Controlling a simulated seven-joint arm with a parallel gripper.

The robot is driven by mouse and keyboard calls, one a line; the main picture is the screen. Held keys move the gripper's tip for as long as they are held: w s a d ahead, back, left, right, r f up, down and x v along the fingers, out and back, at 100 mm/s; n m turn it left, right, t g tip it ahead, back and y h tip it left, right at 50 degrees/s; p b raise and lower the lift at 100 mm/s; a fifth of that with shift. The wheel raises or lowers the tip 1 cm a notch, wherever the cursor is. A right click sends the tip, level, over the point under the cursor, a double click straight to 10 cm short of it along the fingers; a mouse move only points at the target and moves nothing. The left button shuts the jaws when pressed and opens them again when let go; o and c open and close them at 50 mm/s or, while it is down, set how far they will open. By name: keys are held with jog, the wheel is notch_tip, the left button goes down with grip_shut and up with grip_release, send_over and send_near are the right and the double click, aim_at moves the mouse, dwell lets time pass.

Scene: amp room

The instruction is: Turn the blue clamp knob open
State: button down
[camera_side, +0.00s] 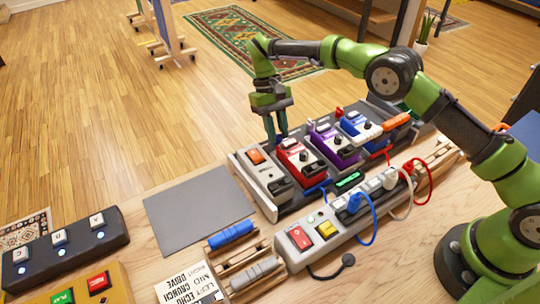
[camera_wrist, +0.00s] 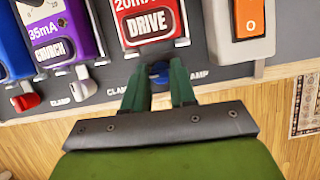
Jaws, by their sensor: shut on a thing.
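The blue clamp knob (camera_wrist: 159,70) shows in the wrist view between my fingertips, at the edge of the dark pedalboard below the red DRIVE pedal. My gripper (camera_wrist: 159,82) is shut on it, and the fingers cover part of it. In the side view my gripper (camera_side: 276,138) reaches down at the far edge of the board, behind the red pedal (camera_side: 299,159). The knob is hidden there. I cannot tell how far the knob is turned.
A purple pedal (camera_side: 334,145), a blue-and-white pedal (camera_side: 360,126) and a power unit with an orange switch (camera_wrist: 249,18) stand close by on the board. A red clamp knob (camera_wrist: 26,101) sits farther left in the wrist view. A grey mat (camera_side: 198,212) lies bare on the table.

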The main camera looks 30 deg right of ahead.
jog(key=shift+r+n, duration=0.1)
jog(key=shift+n, duration=0.2)
dwell(0.4)
jog(key=c, duration=1.2)
grip_release()
